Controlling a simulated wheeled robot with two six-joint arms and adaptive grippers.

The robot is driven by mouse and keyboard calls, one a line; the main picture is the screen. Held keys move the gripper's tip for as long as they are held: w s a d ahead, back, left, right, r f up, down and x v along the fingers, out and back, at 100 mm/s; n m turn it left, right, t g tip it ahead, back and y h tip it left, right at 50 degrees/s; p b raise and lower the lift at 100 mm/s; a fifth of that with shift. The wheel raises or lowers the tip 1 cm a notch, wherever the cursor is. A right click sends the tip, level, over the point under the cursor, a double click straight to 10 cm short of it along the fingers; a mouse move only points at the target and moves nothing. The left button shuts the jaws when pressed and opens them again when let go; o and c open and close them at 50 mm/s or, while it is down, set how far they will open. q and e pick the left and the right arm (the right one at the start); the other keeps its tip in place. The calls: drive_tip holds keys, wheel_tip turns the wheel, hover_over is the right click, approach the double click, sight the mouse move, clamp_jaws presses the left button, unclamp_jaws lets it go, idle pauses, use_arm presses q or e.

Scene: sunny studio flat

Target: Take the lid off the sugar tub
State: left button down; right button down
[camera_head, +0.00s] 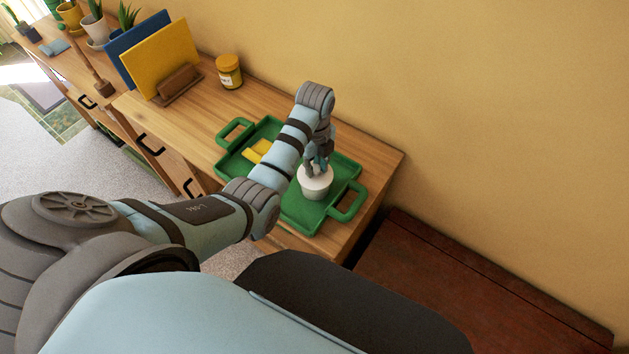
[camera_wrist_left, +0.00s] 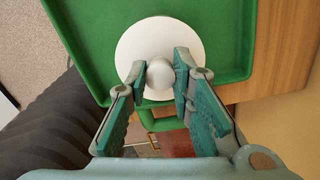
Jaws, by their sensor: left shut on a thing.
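The white sugar tub (camera_head: 316,187) stands upright on the green tray (camera_head: 299,219), towards the tray's right end. Its round white lid (camera_wrist_left: 132,47) shows from above in the left wrist view, with a ball-shaped knob (camera_wrist_left: 160,74) on it. My left gripper (camera_head: 317,168) is over the tub, pointing down. In the left wrist view its two fingers (camera_wrist_left: 160,75) are on either side of the knob and shut on it. I cannot tell whether the lid is seated on the tub or lifted slightly. My right gripper is not in view.
A yellow cloth-like thing (camera_head: 257,150) lies on the tray, left of my arm. A yellow jar (camera_head: 229,71) and a holder with blue and yellow boards (camera_head: 162,62) stand farther back on the wooden sideboard (camera_head: 205,108). The wall is close behind; a dark red-brown surface (camera_head: 470,290) lies to the right.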

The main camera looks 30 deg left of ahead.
sight(315, 167)
use_arm(q)
drive_tip(key=shift+r, duration=2.5)
